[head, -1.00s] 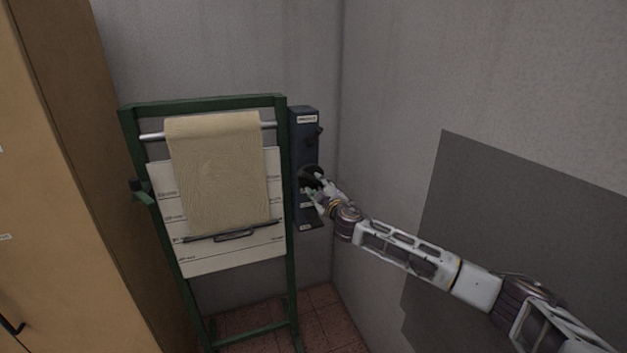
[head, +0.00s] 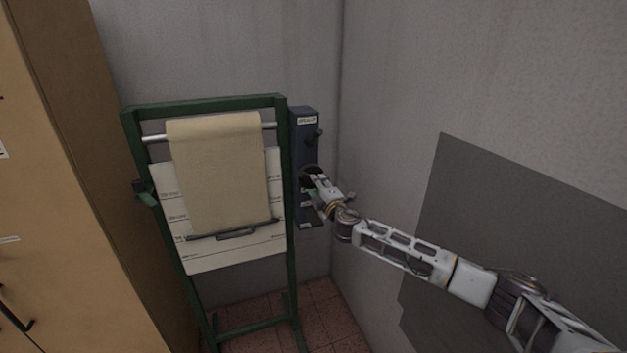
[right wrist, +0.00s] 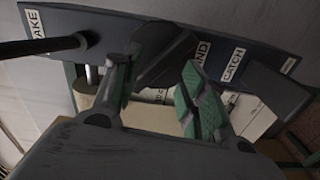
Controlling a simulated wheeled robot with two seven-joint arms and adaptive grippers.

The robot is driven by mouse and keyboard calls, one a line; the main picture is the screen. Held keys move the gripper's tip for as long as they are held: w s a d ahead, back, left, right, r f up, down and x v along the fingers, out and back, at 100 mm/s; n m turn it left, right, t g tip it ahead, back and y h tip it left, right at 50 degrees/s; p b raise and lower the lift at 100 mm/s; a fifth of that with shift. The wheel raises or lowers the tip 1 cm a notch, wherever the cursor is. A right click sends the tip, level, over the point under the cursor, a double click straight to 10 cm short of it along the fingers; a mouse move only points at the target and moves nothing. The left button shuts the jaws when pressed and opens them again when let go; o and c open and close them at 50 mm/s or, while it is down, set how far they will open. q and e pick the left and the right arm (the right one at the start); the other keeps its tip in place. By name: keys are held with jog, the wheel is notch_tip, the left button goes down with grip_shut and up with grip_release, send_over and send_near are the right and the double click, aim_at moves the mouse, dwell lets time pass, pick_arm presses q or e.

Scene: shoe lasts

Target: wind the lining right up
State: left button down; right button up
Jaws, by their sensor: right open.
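The lining (head: 218,175) is a beige cloth hanging over a metal roller (head: 154,138) in a green upright frame (head: 290,220). A dark bar with a handle (head: 236,234) runs along its lower edge, in front of a white marked board (head: 230,258). A dark blue panel (head: 306,150) stands at the frame's right side. My right gripper (head: 314,184) is at the panel's middle. In the right wrist view, its open fingers (right wrist: 160,88) stand on either side of a dark part (right wrist: 168,55) on the panel; contact is unclear. The left gripper is out of view.
The panel bears labels, one reading CATCH (right wrist: 233,65). A dark rod (right wrist: 45,46) sticks out near another label. A tan cabinet (head: 60,200) stands close on the left. Grey walls meet behind the panel, with a darker patch (head: 520,240) on the right wall.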

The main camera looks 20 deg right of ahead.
jog(key=shift+n+p, duration=0.3)
jog(key=shift+n, duration=2.7)
jog(key=n, duration=0.6)
